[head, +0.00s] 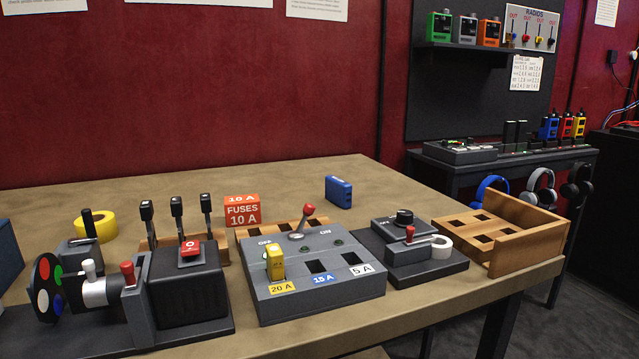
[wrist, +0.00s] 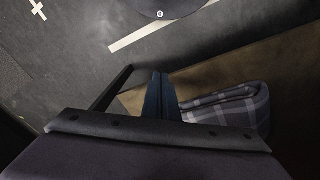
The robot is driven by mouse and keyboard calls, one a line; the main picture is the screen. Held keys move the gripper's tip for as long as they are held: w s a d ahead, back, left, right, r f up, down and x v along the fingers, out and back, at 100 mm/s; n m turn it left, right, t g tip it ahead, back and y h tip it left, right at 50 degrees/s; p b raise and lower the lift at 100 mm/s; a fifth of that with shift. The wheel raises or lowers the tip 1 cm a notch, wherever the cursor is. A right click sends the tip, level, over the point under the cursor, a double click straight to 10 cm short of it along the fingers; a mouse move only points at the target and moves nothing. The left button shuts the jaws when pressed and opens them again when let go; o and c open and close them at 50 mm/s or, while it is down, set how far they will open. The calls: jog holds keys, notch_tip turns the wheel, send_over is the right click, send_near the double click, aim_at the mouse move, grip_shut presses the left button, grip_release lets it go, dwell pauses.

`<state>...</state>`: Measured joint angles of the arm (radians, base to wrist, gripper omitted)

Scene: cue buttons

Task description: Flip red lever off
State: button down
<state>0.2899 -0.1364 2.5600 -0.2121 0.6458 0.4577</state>
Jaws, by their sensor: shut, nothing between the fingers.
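The red-knobbed lever (head: 309,211) stands on the grey fuse panel (head: 330,295) in the head view. Its stem tilts to the right, toward the ON label; the OFF label is on its left. The panel also holds a yellow 20 A fuse (head: 275,264) in its left slot, and the 15 A and 5 A slots look empty. My gripper (wrist: 161,76) shows only in the wrist view, with its dark fingers together and nothing between them. It is away from the lever, which is not in the wrist view.
The wrist view shows dark floor with white marks and a plaid cloth (wrist: 228,107).

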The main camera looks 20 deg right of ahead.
jog(key=s+d+r+m+p, duration=0.5)
jog(key=d+r+m+p, duration=0.45)
jog(key=r, duration=0.25)
notch_tip(320, 180, up, 16)
jog(key=r+m+p, duration=0.1)
jog(key=m+p, duration=0.1)
jog(key=p, duration=1.6)
jog(key=w+a+r+n+y+p, duration=0.15)
jog(key=a+r+n+p, duration=0.25)
jog(key=r+p, duration=0.4)
jog(key=w+a+r+n+p, duration=0.3)
jog(key=a+r+n+p, duration=0.15)
jog(key=r+p, duration=0.3)
jog(key=w+a+r+n+y+p, duration=0.1)
jog(key=w+a+r+n+p, duration=0.3)
jog(key=r+p, duration=0.4)
jog(key=w+d+r+m+t+b, duration=0.1)
jog(key=w+m+b, duration=0.1)
jog(key=w, duration=0.6)
jog(key=w+d+r+m+t+y+b, duration=0.1)
jog(key=w+d+r+m+b, duration=0.1)
jog(key=w, duration=0.7)
jog(key=shift+b, duration=0.85)
jog(key=shift+d, duration=0.1)
